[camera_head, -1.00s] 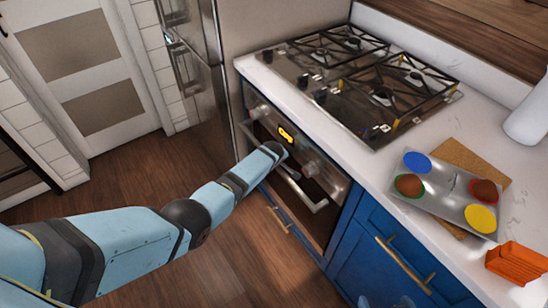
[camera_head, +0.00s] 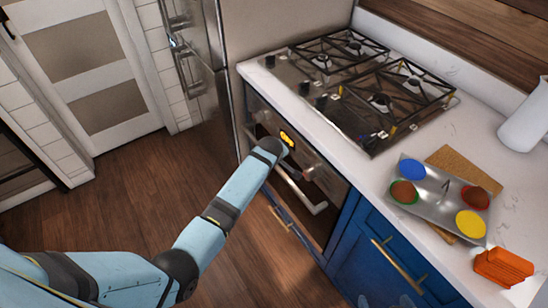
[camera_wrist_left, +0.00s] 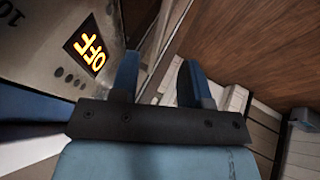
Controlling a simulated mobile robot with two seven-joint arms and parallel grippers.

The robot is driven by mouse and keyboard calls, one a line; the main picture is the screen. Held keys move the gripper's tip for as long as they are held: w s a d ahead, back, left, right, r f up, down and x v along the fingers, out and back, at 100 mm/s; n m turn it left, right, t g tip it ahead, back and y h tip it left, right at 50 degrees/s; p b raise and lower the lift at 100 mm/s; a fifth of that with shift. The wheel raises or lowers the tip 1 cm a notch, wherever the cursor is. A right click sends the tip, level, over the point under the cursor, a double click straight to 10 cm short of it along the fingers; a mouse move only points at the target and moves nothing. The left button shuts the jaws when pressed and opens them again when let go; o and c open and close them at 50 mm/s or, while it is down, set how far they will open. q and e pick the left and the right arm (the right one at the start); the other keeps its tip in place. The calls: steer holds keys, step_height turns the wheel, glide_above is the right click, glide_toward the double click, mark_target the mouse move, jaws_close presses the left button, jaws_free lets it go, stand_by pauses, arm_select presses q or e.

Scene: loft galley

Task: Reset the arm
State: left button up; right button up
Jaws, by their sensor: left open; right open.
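My left arm reaches in from the left in the head view, its far end in front of the oven's control panel. That end hides the left gripper's fingers there. In the left wrist view the left gripper (camera_wrist_left: 159,72) shows two blue fingers, apart with nothing between them. My right gripper (camera_head: 385,301) just shows at the bottom edge of the head view, in front of the blue cabinet. It is open, and most of it is cut off.
The oven handle (camera_head: 302,192) is close below the left arm's end. The gas hob (camera_head: 365,90) is above. A metal tray (camera_head: 435,207) with coloured rounds, an orange holder (camera_head: 503,267) and a white jug (camera_head: 524,122) stand on the counter. Open wooden floor (camera_head: 110,215) lies left.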

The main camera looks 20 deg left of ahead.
stand_by(0.3)
arm_select(q)
steer(key=s+a+f+m+t+h+p, duration=0.1)
steer(key=s+f+m+p, duration=0.2)
steer(key=s, duration=0.8)
steer(key=s+r+m+t+h+p, duration=0.1)
steer(key=s+r+m, duration=0.2)
steer(key=s, duration=0.5)
steer(key=s+r+m+t+h+p, duration=0.1)
steer(key=s+r+m, duration=0.3)
steer(key=s, duration=0.4)
steer(key=s+d+r+m+t+h+p, duration=0.1)
steer(key=s+r+m+p, duration=0.2)
steer(key=s, duration=0.6)
step_height(320, 180, up, 3)
steer(key=shift+f+m+t, duration=0.15)
steer(key=shift+m+t, duration=0.25)
steer(key=shift+m, duration=0.2)
steer(key=shift+s, duration=0.1)
